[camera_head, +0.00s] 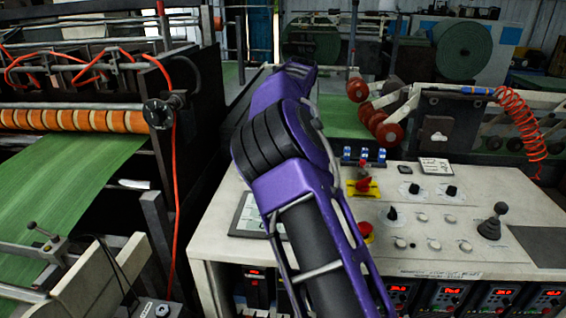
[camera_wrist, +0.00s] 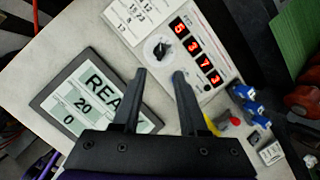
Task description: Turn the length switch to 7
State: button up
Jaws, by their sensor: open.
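In the wrist view a black rotary knob (camera_wrist: 163,48) sits on a round, marked dial on a pale panel, beside a column of red digits (camera_wrist: 198,60) that seem to read 5, 3, 7, 3. The dial's markings are too small to read, so I cannot tell its setting or whether it is the length switch. My gripper (camera_wrist: 159,75) is open and empty. Its two black fingertips appear just short of the knob, with no visible contact. In the head view my arm hides the gripper and this knob.
A grey-framed screen (camera_wrist: 60,103) shows "READ", 20 and 0, partly covered by a finger. Blue switches (camera_wrist: 250,105) and a red button (camera_wrist: 235,121) are close by. On the console (camera_head: 470,230) are more black knobs (camera_head: 451,191), a lever (camera_head: 491,222) and red emergency buttons (camera_head: 363,184).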

jog(key=x, duration=1.1)
jog(key=shift+w+f, duration=0.2)
jog(key=shift+f, duration=0.05)
jog(key=shift+c, duration=0.3)
grip_shut()
